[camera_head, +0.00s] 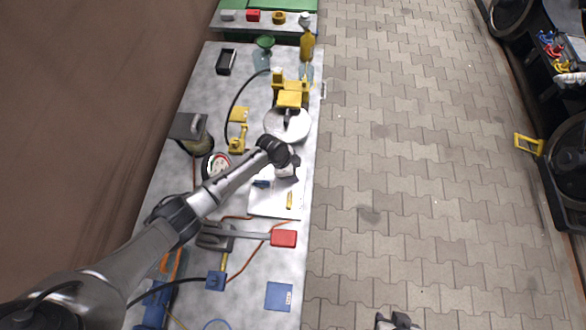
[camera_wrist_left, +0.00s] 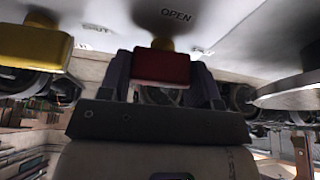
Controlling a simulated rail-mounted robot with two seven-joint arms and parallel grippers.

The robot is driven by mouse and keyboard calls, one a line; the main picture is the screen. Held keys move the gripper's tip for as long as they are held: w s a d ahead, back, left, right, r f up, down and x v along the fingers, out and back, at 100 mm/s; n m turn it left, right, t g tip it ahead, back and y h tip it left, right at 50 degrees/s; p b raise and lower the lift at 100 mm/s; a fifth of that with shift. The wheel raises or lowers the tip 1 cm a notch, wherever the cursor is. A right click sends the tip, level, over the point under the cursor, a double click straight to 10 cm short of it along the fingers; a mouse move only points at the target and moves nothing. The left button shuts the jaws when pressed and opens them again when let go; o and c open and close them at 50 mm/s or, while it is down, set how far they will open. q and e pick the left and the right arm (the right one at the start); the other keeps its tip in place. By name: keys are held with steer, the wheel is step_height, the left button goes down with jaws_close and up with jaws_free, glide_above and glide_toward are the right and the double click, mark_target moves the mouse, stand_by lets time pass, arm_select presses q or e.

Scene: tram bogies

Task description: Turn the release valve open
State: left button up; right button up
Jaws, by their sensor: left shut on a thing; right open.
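In the left wrist view, a red handle (camera_wrist_left: 162,66) sits between the fingers of my left gripper (camera_wrist_left: 165,78), which is shut on it. A yellow stem shows behind the handle. The pale panel (camera_wrist_left: 215,18) above it bears the word OPEN near the handle and a fainter, blurred marking farther left. In the head view, my left gripper (camera_head: 287,170) is over the bench beside a white sheet (camera_head: 268,204), and its wrist hides the handle. My right gripper (camera_head: 398,322) shows partly at the bottom edge, open, over the paving and away from the bench.
A yellow block (camera_wrist_left: 30,47) stands left of the handle in the wrist view. On the bench (camera_head: 255,290) are a pale disc (camera_head: 296,133), a yellow fixture (camera_head: 289,98), a red-ended lever (camera_head: 284,238) and a blue plate (camera_head: 279,297). The paved floor to the right is mostly clear.

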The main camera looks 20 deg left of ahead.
arm_select(q)
steer(key=n+p, duration=0.2)
steer(key=n+t+y+p, duration=0.1)
steer(key=n+p, duration=0.2)
steer(key=shift+r+t, duration=0.2)
steer(key=shift+t, duration=0.1)
steer(key=n+y+p, duration=0.1)
steer(key=n+p, duration=0.1)
steer(key=n, duration=0.1)
steer(key=shift+t, duration=0.3)
steer(key=n+y+p, duration=0.1)
steer(key=n, duration=0.1)
steer(key=shift+d+n+p, duration=0.1)
steer(key=shift+n+p, duration=0.25)
steer(key=shift+n, duration=0.05)
steer(key=n+y+p, duration=0.1)
steer(key=n, duration=0.2)
steer(key=shift+f+t, duration=0.15)
steer(key=shift+t, duration=0.15)
steer(key=shift+n+y, duration=0.6)
steer(key=shift+n, duration=0.7)
steer(key=shift+f+n, duration=0.1)
steer(key=shift+n, duration=0.2)
steer(key=o, duration=0.9)
